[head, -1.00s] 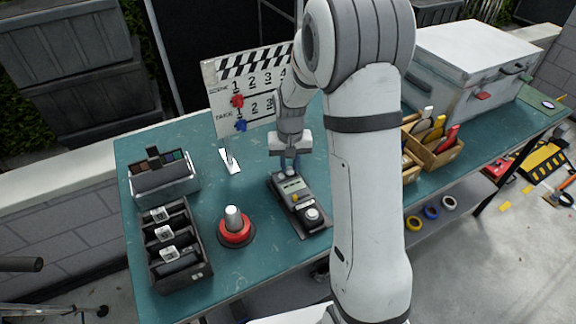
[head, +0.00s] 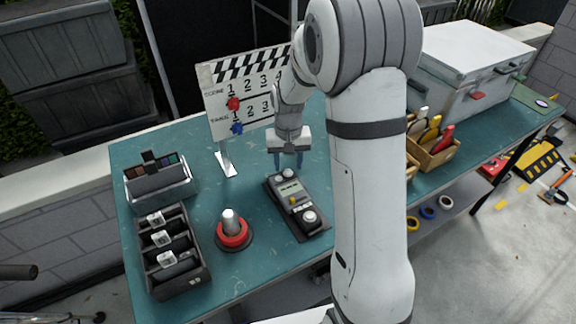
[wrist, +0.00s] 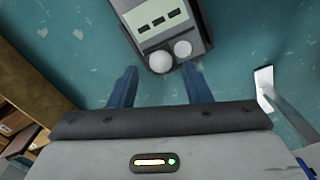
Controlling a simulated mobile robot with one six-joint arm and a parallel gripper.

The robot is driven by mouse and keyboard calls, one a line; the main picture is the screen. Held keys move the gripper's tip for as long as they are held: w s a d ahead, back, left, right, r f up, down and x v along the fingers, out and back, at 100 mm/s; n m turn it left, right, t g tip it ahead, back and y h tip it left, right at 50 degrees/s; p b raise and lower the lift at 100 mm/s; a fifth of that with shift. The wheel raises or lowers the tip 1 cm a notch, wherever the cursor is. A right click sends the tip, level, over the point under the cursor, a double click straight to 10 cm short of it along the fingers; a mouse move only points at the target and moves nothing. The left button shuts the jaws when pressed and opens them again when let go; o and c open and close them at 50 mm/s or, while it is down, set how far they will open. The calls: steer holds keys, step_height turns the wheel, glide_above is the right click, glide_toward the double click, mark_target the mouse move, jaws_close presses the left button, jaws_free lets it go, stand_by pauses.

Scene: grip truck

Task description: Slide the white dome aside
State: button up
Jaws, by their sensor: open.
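The dark light meter (head: 297,202) lies on the teal table. The white dome (head: 289,173) sits at its far end, beside a greyer round knob (head: 278,180). In the wrist view the white dome (wrist: 160,62) is at the meter's near end, left of the grey knob (wrist: 182,49), and partly overhangs the end. My gripper (head: 288,160) is open and empty, just beyond that end of the meter. In the wrist view its two blue fingers (wrist: 160,85) are spread apart, with the dome ahead of the gap between them and no clear contact.
The clapperboard (head: 240,100) stands on a bright metal foot (head: 227,166) left of my gripper. A red-ringed light (head: 231,233), a dark divided tray (head: 170,255) and a grey box of swatches (head: 160,185) are further left. Table is bare around the meter.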

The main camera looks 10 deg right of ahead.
mark_target(289, 171)
step_height(289, 171, up, 6)
steer(key=shift+f, duration=0.1)
steer(key=shift+s, duration=0.1)
stand_by(0.4)
steer(key=s+r+t, duration=0.1)
steer(key=s+r, duration=0.3)
steer(key=s, duration=0.7)
steer(key=s+r+n+t, duration=0.1)
steer(key=s+r, duration=0.3)
steer(key=s, duration=0.8)
steer(key=shift+d+r+t, duration=0.2)
steer(key=shift+d+t, duration=0.1)
steer(key=shift+t, duration=0.2)
steer(key=shift+c, duration=0.2)
stand_by(0.9)
